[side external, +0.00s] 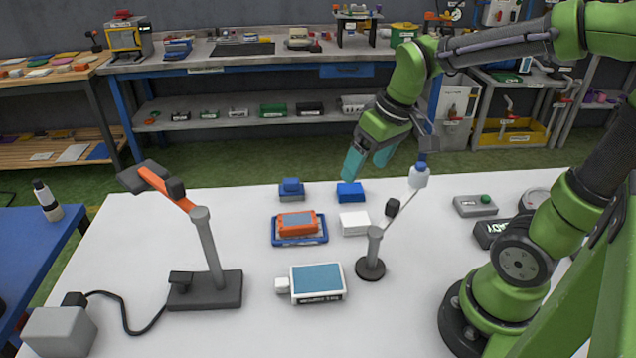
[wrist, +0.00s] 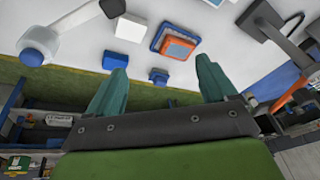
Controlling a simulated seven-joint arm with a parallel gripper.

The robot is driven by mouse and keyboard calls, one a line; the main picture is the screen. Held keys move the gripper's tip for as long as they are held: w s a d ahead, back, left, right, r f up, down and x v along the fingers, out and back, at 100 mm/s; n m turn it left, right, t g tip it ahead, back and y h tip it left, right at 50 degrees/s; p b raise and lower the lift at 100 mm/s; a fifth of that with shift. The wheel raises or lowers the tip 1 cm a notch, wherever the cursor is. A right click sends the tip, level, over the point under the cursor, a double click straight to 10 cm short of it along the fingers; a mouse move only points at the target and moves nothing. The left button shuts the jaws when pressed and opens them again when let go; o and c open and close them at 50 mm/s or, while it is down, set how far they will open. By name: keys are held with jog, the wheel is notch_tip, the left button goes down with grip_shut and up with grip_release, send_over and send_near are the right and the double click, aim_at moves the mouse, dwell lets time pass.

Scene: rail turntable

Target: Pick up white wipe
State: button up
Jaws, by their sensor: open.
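The white wipe looks to be the small white block (side external: 354,222) lying flat on the white table, just in front of a blue block (side external: 350,193). In the wrist view the white block (wrist: 127,28) shows at the upper middle, beyond the blue block (wrist: 115,55). My gripper (side external: 367,167) is open and empty, with its teal fingers apart and pointing down and left. It is above the table's far edge, behind the blue block and apart from it.
An orange device on a blue tray (side external: 298,239) lies left of the white block. A thin stand with a white-blue head (side external: 419,176) rises close on the right. A blue-topped device (side external: 317,282) lies in front. A lamp-like stand (side external: 208,250) is at left.

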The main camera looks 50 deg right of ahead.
jog(key=w+d+f+n+g, duration=0.3)
jog(key=w+d+n, duration=0.15)
jog(key=n, duration=0.65)
send_over(356, 219)
jog(key=shift+g+h, duration=0.3)
jog(key=shift+h, duration=0.1)
jog(key=f, duration=1)
jog(key=shift+s+d+f, duration=0.25)
jog(key=shift+d+f, duration=0.05)
jog(key=shift+f, duration=0.05)
jog(key=shift+w+a+f, duration=0.15)
jog(key=shift+f, duration=1.35)
jog(key=shift+w+a+f, duration=0.1)
jog(key=shift+f, duration=1.35)
jog(key=c, duration=1.1)
jog(key=shift+r, duration=0.15)
notch_tip(356, 219, up, 10)
jog(key=shift+f, duration=0.1)
